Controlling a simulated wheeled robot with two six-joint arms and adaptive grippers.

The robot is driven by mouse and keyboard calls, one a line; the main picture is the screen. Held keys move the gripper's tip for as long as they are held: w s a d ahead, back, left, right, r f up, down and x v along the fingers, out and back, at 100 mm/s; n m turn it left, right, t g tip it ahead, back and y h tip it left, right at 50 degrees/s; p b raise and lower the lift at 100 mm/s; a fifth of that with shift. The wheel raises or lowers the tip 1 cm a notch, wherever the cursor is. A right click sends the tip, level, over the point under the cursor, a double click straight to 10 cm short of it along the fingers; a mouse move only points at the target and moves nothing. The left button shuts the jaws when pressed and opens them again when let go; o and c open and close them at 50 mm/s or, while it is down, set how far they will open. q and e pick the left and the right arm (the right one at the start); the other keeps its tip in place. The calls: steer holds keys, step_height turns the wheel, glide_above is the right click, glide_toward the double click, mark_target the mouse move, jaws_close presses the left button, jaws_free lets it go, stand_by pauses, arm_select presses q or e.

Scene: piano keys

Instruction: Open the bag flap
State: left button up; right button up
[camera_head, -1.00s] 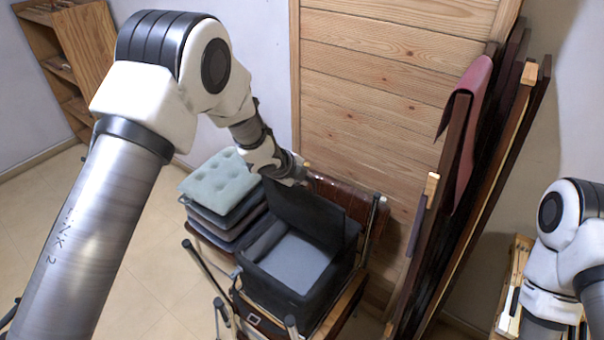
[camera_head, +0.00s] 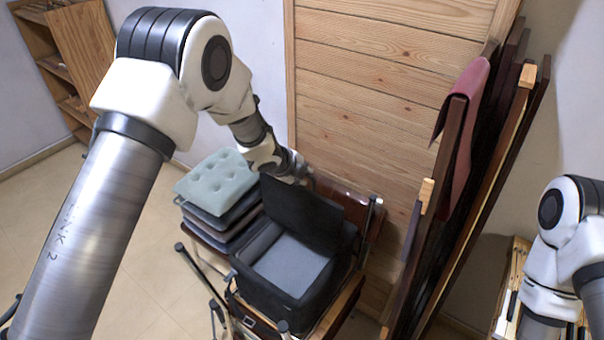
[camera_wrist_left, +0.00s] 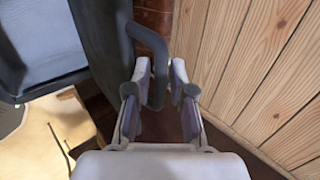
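The black bag (camera_head: 262,288) stands on stacked furniture with its grey inside (camera_head: 292,266) exposed. Its flap (camera_head: 302,216) is raised, standing steeply at the back of the opening. My left gripper (camera_wrist_left: 160,68) is at the flap's far upper side; in the head view its fingers are mostly hidden. In the left wrist view a dark loop-shaped handle (camera_wrist_left: 148,38) on the flap passes between the two fingers. The fingers stand apart, with a gap visible beside the handle. My right arm shows at the lower right, but its gripper is out of view.
Stacked cushions (camera_head: 216,184) lie left of the bag. A wooden panel wall (camera_head: 385,90) rises close behind it. Leaning boards (camera_head: 440,240) with a red cloth (camera_head: 468,125) stand to the right. Floor (camera_head: 150,260) is open at left.

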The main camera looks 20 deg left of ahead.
arm_select(q)
steer(key=v, duration=1.2)
steer(key=shift+w, duration=0.1)
